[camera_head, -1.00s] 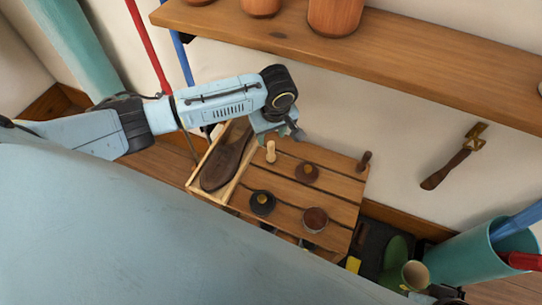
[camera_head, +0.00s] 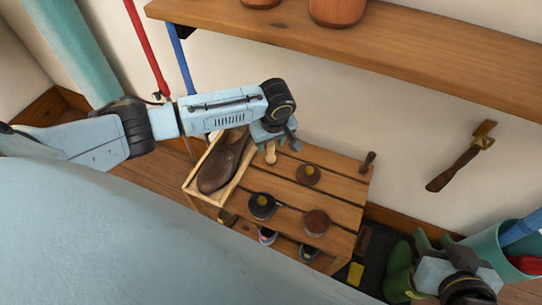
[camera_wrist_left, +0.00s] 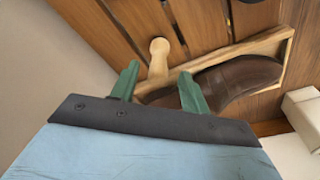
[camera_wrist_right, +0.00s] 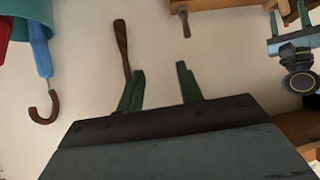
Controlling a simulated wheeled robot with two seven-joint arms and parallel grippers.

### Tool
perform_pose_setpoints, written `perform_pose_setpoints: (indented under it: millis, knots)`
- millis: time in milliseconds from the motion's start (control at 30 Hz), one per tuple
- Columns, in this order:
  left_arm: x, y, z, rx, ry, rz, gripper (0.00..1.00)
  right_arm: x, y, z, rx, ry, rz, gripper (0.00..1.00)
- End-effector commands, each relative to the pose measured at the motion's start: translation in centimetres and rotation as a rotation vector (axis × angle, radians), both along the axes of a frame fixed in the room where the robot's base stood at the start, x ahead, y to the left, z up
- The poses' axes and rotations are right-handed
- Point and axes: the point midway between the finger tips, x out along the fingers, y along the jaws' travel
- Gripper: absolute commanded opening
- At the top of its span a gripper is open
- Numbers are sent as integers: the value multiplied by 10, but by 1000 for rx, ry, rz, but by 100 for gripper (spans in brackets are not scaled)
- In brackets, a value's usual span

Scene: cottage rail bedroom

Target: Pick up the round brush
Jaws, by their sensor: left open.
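My left gripper (camera_head: 275,145) is open above the back left of a slatted wooden rack (camera_head: 338,192). In the left wrist view, a pale wooden knob-like handle (camera_wrist_left: 158,56) stands just beyond the open fingers (camera_wrist_left: 158,86); it also shows just below the gripper in the head view (camera_head: 271,156). It may belong to the round brush, but its base is hidden. Round items on the rack are a brown one (camera_head: 308,174), a black one with a yellow centre (camera_head: 262,205) and a reddish-brown one (camera_head: 316,222). My right gripper (camera_wrist_right: 160,72) is open and empty, facing the wall.
A wooden tray (camera_head: 191,184) with a brown shoe (camera_head: 222,168) lies at the rack's left end. A dark peg (camera_head: 367,161) stands at its back right. A brush-like tool (camera_head: 460,160) hangs on the wall. A shelf (camera_head: 400,55) runs above. A teal umbrella bin (camera_head: 487,243) stands at right.

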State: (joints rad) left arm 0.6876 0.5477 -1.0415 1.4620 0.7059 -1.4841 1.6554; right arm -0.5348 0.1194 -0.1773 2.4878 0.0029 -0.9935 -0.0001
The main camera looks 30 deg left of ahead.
Motion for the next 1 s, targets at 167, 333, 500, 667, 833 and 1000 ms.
perform_pose_setpoints:
  millis: [167, 333, 500, 667, 833, 1000]
  knots:
    - [2, 1, -10, 1, -1, 0, 46, 18, 11, 23, 46, -175, 14, 36]
    - [4, 2, -18, 1, -2, 0, 46, 30, 20, 49, 92, -341, 29, 36]
    - [5, 3, -29, 2, 0, 0, 46, 37, 27, 76, 139, -506, 40, 36]
    - [6, 4, -36, 0, -2, 1, 46, 38, 31, 96, 173, -620, 47, 36]
    - [6, 4, -38, 1, -2, 0, 46, 38, 32, 105, 188, -668, 50, 36]
    - [6, 4, -37, 1, -2, 0, 46, 38, 32, 106, 188, -670, 50, 36]
